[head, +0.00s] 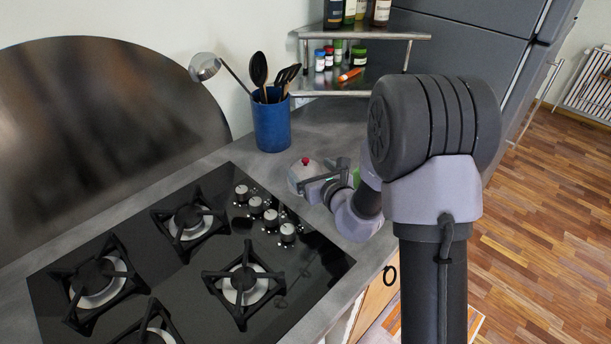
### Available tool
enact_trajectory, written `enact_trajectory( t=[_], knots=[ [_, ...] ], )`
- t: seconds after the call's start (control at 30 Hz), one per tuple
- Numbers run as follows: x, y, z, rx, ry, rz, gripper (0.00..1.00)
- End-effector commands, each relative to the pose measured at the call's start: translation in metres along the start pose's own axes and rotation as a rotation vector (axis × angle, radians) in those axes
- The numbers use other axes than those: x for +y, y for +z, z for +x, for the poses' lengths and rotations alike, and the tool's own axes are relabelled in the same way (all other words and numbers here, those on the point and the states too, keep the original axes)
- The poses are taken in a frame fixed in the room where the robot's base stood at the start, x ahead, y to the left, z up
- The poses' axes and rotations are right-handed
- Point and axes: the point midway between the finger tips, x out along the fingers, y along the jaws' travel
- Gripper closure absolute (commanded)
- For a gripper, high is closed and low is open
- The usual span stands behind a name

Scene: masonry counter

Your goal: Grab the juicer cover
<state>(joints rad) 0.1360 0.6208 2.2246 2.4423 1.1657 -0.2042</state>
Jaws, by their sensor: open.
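A rounded pale grey thing with a red knob on top, which looks like the juicer cover (299,173), sits on the grey counter just right of the stove knobs. My gripper (318,183) is beside it on its right, with its open fingers pointing left toward it. The near finger overlaps the lower right of the cover in the picture. I cannot tell whether the fingers touch it. My forearm and wrist hide the counter to the right.
A black gas cooktop (140,262) with raised burner grates lies to the left. A blue utensil pot (271,121) with a ladle and spoons stands behind the cover. A corner metal shelf (320,88) holds bottles and small jars. A dark fridge (470,55) stands at the right.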

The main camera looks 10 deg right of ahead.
Motion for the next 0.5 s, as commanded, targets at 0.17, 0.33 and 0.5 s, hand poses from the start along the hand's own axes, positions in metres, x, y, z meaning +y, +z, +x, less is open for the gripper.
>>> enact_trajectory(
  t=[0.17,0.33,0.5],
  knots=[
    [0.0,-0.002,0.023,0.0,0.0,0.0,0.11],
    [0.0,-0.001,0.023,0.0,0.0,0.0,0.11],
    [0.0,-0.001,0.022,0.001,0.0,0.0,0.41]
  ],
)
